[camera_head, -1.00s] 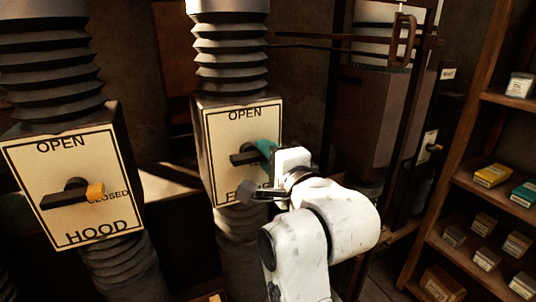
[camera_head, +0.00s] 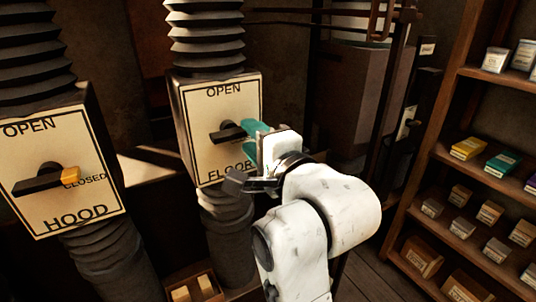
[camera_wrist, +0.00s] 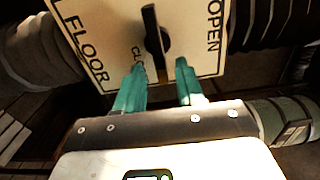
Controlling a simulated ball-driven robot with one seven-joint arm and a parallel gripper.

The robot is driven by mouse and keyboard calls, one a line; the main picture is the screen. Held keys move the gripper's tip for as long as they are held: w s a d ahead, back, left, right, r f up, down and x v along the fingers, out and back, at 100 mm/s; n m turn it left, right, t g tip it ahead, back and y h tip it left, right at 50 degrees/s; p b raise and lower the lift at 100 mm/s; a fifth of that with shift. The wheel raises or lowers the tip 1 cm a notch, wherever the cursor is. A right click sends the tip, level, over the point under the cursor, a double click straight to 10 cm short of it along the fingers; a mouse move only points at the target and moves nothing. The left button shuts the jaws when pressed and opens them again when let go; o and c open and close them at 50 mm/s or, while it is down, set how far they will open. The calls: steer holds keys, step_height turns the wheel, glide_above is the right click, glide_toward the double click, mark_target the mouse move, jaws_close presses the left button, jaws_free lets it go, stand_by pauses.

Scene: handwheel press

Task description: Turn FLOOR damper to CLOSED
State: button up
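The FLOOR damper is a cream plate (camera_head: 205,160) on a dark box, with a black handle (camera_head: 228,132) that lies about level across it. In the wrist view the plate (camera_wrist: 95,35) is turned, with OPEN to the right and FLOOR to the left. There the handle (camera_wrist: 152,35) runs upright, beside the partly covered CLOSED label. My gripper (camera_head: 258,132) is just right of the handle, in front of the plate. In the wrist view its teal fingers (camera_wrist: 160,70) are spread, with the handle's near end between them in the picture and gaps on both sides.
The HOOD damper (camera_head: 40,215) stands to the left, its orange-tipped handle (camera_head: 45,179) pointing to CLOSED. A wooden shelf (camera_head: 440,155) with small boxes is at the right. A small crate (camera_head: 165,290) stands on the floor below the FLOOR duct.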

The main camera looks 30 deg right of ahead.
steer(key=s+p, duration=0.7)
steer(key=p, duration=0.1)
steer(key=shift+s+a, duration=0.15)
steer(key=shift+a, duration=0.05)
stand_by(0.6)
steer(key=s+d+f+n+g, duration=0.2)
steer(key=f+n+g, duration=0.1)
steer(key=f, duration=0.4)
steer(key=s+d+f+n+g+h, duration=0.1)
steer(key=s+d+f+n+g, duration=0.1)
steer(key=f, duration=0.4)
steer(key=s+d+f+n+g, duration=0.1)
steer(key=s+f+n+g, duration=0.15)
steer(key=f, duration=0.45)
steer(key=s+f+n+g+y, duration=0.1)
steer(key=s+f+n+g, duration=0.8)
steer(key=s+f, duration=0.6)
steer(key=s+n, duration=0.1)
steer(key=s, duration=0.2)
steer(key=shift+s+d+f, duration=0.15)
steer(key=shift+s+d, duration=0.1)
steer(key=shift+d, duration=0.15)
